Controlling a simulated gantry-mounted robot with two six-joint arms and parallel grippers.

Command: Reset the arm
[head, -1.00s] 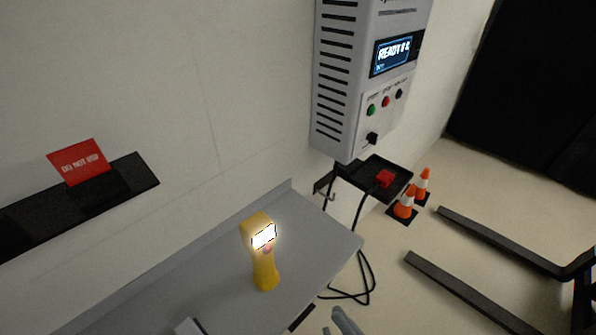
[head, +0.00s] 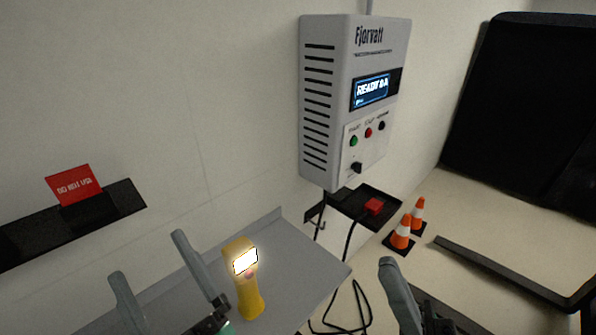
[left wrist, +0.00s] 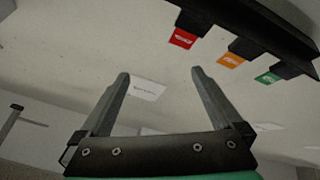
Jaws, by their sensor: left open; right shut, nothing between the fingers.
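My left gripper (head: 150,262) is at the lower left of the head view, over the grey shelf (head: 300,262), with its two fingers apart and nothing between them.
A grey wall box (head: 325,110) with a lit display hangs above a black tray (head: 345,208) holding a red block (head: 374,206). Cables hang below. A black rail (head: 40,233) with a red tag (head: 74,185) is at left.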

